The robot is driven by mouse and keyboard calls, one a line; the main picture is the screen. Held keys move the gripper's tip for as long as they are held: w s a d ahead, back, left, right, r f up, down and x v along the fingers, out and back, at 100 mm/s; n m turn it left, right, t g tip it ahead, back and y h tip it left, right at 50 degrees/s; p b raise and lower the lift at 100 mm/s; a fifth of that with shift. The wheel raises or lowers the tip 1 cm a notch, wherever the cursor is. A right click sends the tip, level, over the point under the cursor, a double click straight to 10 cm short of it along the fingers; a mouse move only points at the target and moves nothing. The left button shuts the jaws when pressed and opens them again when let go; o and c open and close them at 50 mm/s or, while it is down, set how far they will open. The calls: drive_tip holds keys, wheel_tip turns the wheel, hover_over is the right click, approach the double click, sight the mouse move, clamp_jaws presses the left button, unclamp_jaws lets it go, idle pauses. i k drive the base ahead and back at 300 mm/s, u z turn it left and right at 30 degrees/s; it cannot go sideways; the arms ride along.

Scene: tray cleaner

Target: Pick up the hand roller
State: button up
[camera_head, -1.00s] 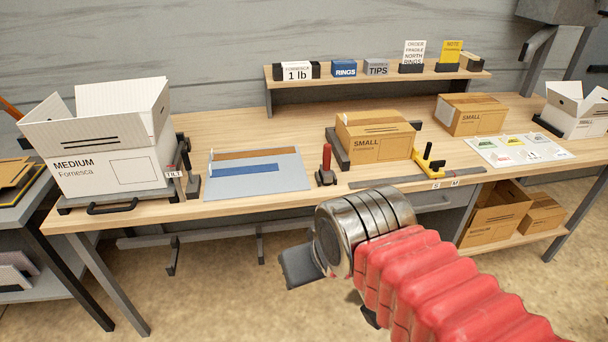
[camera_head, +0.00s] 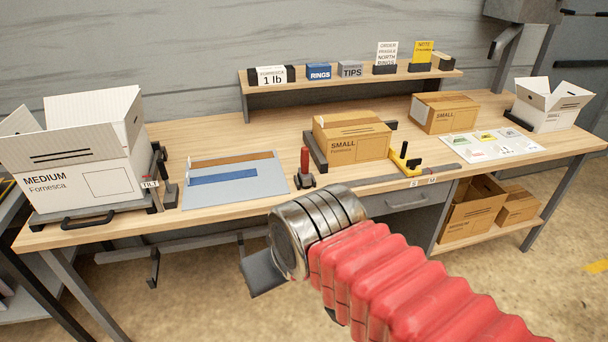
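A small upright tool with a red handle and a dark base (camera_head: 305,169) stands near the front edge of the workbench; it looks like the hand roller. It is between the grey mat and the small closed carton. My gripper (camera_head: 285,285) is in front of the bench, nearer to me and apart from the roller. One dark grey finger shows at its left, and my wrist hides most of the rest, so its opening cannot be judged. I see nothing held in it.
On the workbench (camera_head: 215,137) are an open medium box (camera_head: 88,185), a grey mat (camera_head: 235,195), a small carton (camera_head: 351,138) and a yellow-and-black tool (camera_head: 404,163). A raised shelf (camera_head: 350,84) stands behind. Floor shows in front of the bench.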

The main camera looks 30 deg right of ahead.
sight(304, 177)
drive_tip(key=z, duration=0.05)
drive_tip(key=i, duration=0.95)
drive_tip(key=u, duration=0.05)
